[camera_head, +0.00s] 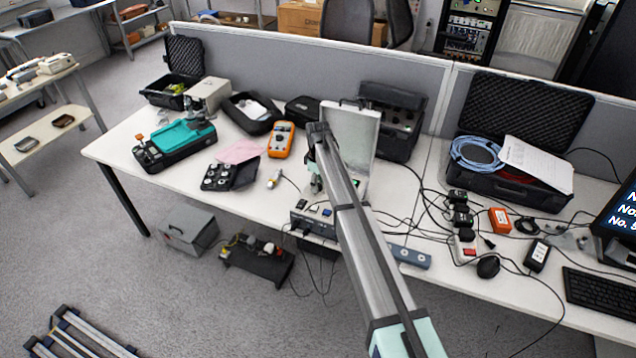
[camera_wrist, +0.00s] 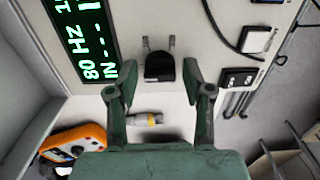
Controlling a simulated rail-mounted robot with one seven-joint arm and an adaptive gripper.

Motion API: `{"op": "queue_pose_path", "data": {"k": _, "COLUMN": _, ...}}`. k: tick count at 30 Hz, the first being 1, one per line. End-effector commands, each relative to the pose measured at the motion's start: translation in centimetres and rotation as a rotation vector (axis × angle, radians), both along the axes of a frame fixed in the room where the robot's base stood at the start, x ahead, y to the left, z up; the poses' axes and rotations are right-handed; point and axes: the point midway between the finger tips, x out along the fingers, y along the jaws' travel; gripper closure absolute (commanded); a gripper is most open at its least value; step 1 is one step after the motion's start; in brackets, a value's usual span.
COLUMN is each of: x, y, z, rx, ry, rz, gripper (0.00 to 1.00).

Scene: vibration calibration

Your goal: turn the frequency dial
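The calibrator panel with a green-lit display (camera_wrist: 82,38) reading "80 Hz" fills the upper part of the wrist view. A black knob-like part (camera_wrist: 160,67), which looks like the dial, sits on the pale panel right of the display. My gripper (camera_wrist: 160,80) is open, one finger on each side of this part, with visible gaps; contact is not seen. In the head view the calibrator case with its raised pale lid (camera_head: 353,132) stands on the table. My arm covers much of its panel, and the dial is hidden there.
An orange handheld meter (camera_head: 281,139) lies left of the case on the white table (camera_head: 130,150); it also shows in the wrist view (camera_wrist: 75,140). A small yellow-and-grey part (camera_wrist: 145,119) lies below the fingers. Cables and small boxes crowd the table's right side.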

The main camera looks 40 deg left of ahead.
Motion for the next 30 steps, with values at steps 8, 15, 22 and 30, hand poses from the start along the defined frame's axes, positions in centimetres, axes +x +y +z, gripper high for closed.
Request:
{"op": "queue_pose_path", "data": {"k": 8, "x": 0.0, "y": -0.01, "z": 0.01, "rx": 0.0, "ry": 0.0, "rz": -0.001, "gripper": 1.0}}
{"op": "queue_pose_path", "data": {"k": 15, "x": -0.01, "y": 0.0, "z": -0.1, "rx": 0.0, "ry": 0.0, "rz": -0.033, "gripper": 1.0}}
{"op": "queue_pose_path", "data": {"k": 22, "x": -0.01, "y": -0.01, "z": -0.23, "rx": -0.001, "ry": 0.001, "rz": -0.147, "gripper": 1.0}}
{"op": "queue_pose_path", "data": {"k": 30, "x": -0.01, "y": -0.02, "z": -0.37, "rx": -0.001, "ry": 0.001, "rz": -0.379, "gripper": 1.0}}
